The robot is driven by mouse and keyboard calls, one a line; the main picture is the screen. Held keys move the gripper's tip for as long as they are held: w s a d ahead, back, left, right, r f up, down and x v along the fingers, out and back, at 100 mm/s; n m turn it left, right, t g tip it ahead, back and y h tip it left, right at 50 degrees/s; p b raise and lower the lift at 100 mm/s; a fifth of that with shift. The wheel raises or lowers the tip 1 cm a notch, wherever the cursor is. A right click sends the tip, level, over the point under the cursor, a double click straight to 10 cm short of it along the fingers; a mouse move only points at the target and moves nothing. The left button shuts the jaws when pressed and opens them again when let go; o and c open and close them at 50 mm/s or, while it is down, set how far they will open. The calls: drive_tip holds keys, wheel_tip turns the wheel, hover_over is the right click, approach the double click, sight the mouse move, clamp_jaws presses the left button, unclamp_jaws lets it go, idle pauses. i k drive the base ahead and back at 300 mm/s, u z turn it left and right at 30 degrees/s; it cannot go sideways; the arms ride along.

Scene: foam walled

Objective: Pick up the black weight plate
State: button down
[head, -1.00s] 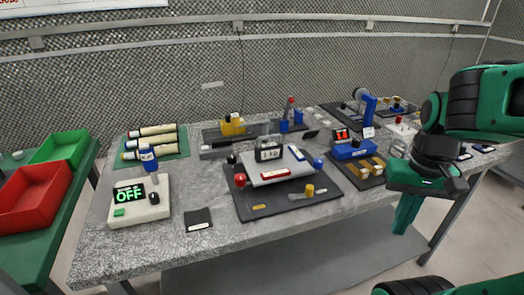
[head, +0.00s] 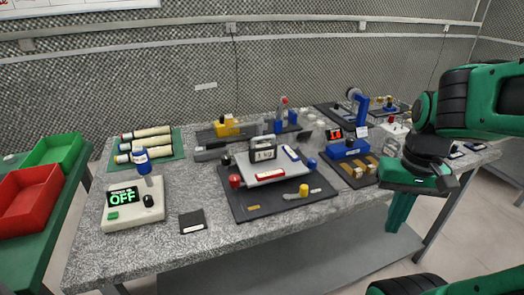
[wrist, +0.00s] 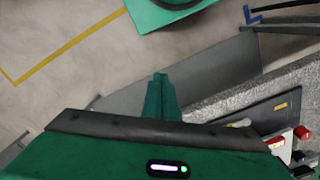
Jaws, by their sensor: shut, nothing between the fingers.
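A black block with a pale label that seems to read "1 KG" (head: 263,156) and a grey handle stands on a light grey platform (head: 300,174); it is the clearest match for the weight plate. The platform sits on a dark base board (head: 250,208) mid-table. My gripper (head: 398,222) hangs off the table's front right edge, pointing down, well right of the block and apart from it. Its green fingers (wrist: 160,85) are together and empty in the wrist view, over the floor and a grey panel. I cannot make out the block in the wrist view.
A scale-like box reading "OFF" (head: 132,210) and a small dark pad (head: 193,221) lie left. A blue device with a red display (head: 346,150) and a board with wooden blocks (head: 354,173) lie between the black block and my gripper. Red and green bins (head: 30,198) stand far left.

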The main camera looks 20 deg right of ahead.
sight(264, 152)
drive_tip(key=z, duration=1.85)
drive_tip(key=k, duration=0.7)
drive_tip(key=u, duration=1.9)
drive_tip(key=i, duration=1)
